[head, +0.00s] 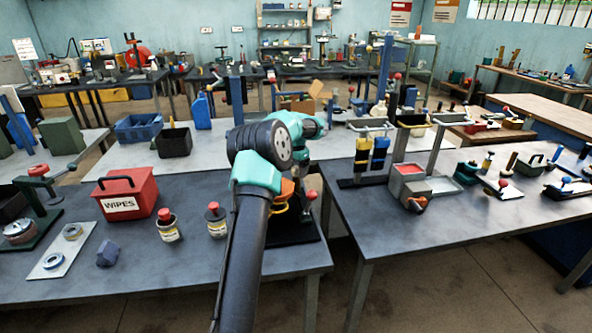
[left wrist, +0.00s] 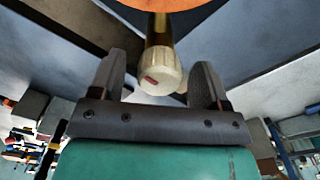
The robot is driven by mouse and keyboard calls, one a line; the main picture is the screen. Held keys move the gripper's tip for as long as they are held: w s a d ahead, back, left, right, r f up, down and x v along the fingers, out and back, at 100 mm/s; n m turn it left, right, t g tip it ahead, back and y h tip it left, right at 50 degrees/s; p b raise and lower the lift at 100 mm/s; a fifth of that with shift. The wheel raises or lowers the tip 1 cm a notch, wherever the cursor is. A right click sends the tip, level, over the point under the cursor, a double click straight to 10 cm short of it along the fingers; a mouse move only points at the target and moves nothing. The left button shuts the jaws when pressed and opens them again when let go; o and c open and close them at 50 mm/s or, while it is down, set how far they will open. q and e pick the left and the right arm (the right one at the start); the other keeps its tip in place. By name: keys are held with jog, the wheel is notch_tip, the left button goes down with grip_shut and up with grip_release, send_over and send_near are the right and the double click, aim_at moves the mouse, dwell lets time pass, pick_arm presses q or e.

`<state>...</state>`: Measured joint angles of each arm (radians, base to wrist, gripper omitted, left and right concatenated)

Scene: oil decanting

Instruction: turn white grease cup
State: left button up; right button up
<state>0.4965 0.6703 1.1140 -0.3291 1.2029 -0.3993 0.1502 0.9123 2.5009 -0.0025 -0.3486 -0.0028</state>
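The white grease cup (left wrist: 160,68) shows in the left wrist view as a ribbed, round, off-white knob with a small red mark. It sits at the end of a brass-coloured stem (left wrist: 159,28) below an orange body (left wrist: 170,4). My left gripper (left wrist: 161,62) has its two dark fingers spread, one on each side of the cup. A gap shows at the left finger; contact at the right finger is unclear. In the head view my left arm hides the gripper and cup; part of an orange fixture (head: 288,188) shows beside it. My right gripper is not seen.
On the left bench stand a red WIPES box (head: 127,192), two small red-capped bottles (head: 168,228) (head: 216,222) and a plate with rings (head: 62,251). A gap separates it from the right bench, which holds a grey-and-red box (head: 408,182). The left bench's front is mostly clear.

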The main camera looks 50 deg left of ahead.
aim_at(296, 168)
pick_arm(q)
notch_tip(296, 168, up, 17)
jog(key=shift+r, duration=0.2)
dwell(0.7)
dwell(0.4)
